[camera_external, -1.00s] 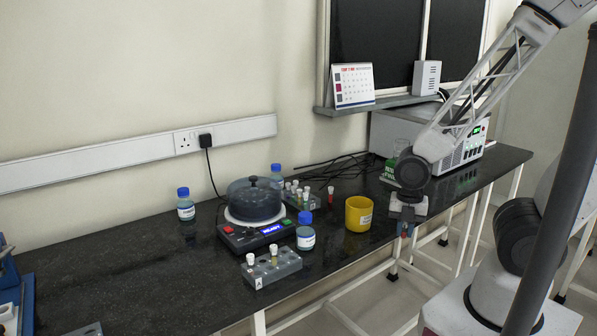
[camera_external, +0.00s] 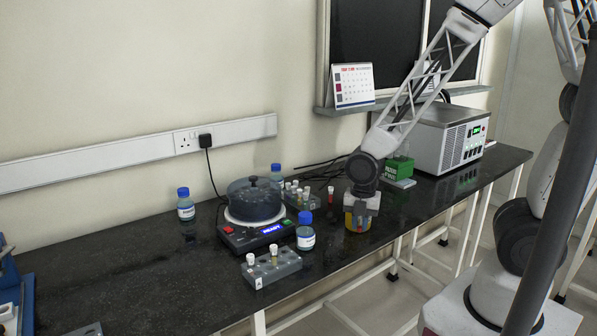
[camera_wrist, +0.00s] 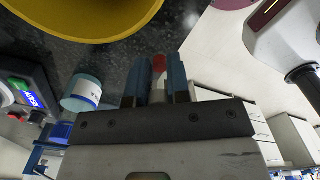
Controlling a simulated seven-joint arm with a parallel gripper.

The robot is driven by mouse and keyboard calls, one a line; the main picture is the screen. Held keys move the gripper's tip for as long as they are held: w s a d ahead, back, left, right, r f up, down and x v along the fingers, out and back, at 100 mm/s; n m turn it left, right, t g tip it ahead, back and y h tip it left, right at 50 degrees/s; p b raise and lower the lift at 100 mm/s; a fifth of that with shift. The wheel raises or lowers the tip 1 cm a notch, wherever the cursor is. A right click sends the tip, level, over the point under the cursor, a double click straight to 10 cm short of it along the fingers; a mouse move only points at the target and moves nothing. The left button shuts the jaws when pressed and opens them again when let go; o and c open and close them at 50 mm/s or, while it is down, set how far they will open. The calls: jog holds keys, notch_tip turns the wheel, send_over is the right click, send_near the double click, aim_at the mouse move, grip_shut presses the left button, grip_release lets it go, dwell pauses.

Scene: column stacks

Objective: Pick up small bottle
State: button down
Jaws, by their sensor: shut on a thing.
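My gripper (camera_external: 358,221) is in front of the yellow cup (camera_external: 369,222) in the external view and hides much of it. In the wrist view my gripper (camera_wrist: 160,78) has its blue fingers shut on a small bottle (camera_wrist: 159,63). Only a red end and a pale part of the bottle show between the fingers; the rest is hidden. In the external view I cannot make the bottle out clearly against the cup. The yellow cup's rim shows close by at the top left of the wrist view (camera_wrist: 90,18).
A blue-capped bottle (camera_external: 306,236), a stirrer with a dark lidded pot (camera_external: 255,203) and a front tube rack (camera_external: 272,270) stand left of my gripper. Another rack (camera_external: 303,203) is behind. A green box (camera_external: 398,168) stands back right. The bench's left part is mostly clear.

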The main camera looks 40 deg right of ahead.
aim_at(350, 241)
jog(key=shift+w+a, duration=0.4)
jog(key=shift+w, duration=0.4)
jog(key=shift+w+a+f, duration=0.1)
jog(key=shift+w+a, duration=0.05)
jog(key=shift+w, duration=0.1)
jog(key=shift+w+f, duration=0.1)
jog(key=shift+f, duration=1.65)
jog(key=shift+f, duration=0.2)
jog(key=c, duration=1.1)
grip_release()
jog(key=shift+r, duration=0.1)
